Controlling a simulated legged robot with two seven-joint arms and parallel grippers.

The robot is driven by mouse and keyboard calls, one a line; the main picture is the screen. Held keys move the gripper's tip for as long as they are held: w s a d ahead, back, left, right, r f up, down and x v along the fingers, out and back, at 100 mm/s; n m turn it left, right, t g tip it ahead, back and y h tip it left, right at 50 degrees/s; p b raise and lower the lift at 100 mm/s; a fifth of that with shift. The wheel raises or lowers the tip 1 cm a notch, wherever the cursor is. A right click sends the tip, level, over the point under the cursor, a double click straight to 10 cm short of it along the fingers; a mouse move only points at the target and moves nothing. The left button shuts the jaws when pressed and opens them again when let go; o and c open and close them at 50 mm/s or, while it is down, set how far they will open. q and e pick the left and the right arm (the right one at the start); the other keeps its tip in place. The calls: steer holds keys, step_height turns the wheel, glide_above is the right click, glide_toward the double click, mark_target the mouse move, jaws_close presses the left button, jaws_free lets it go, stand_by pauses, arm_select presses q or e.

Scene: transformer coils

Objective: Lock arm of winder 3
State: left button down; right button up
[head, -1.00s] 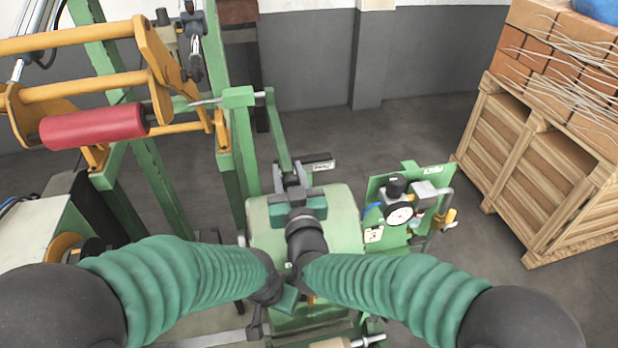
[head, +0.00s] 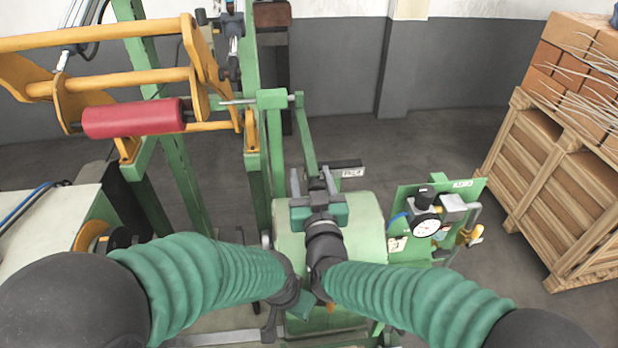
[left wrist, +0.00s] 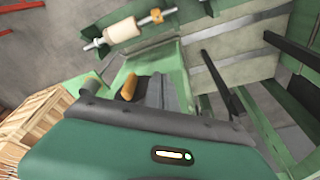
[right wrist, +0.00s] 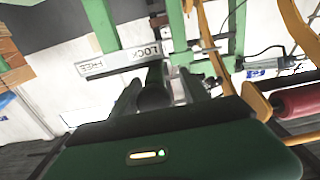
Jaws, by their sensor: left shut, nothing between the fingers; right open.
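The winder's green lever arm (head: 306,135) slopes down from a green block (head: 272,99) toward my right gripper. A label plate (head: 349,169) stands beside the lever's lower end. In the right wrist view, the plate's two parts read LOCK (right wrist: 140,53) and FREE (right wrist: 91,66). My right gripper (head: 318,180) is open just in front of the lever's lower end. In its wrist view a dark round bar end (right wrist: 153,92) shows between the fingers; contact cannot be told. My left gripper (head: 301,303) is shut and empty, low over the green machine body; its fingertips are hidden.
A yellow frame with a red roller (head: 133,118) stands at the left. A panel with a gauge (head: 425,226) is right of my right gripper. The left wrist view shows a pale roller (left wrist: 112,33).

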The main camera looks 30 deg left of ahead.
steer(key=shift+d, duration=0.3)
steer(key=b+v, duration=0.5)
steer(key=v, duration=1.1)
steer(key=shift+s+d, duration=0.15)
steer(key=shift+s, duration=0.05)
steer(key=shift+w+f, duration=0.1)
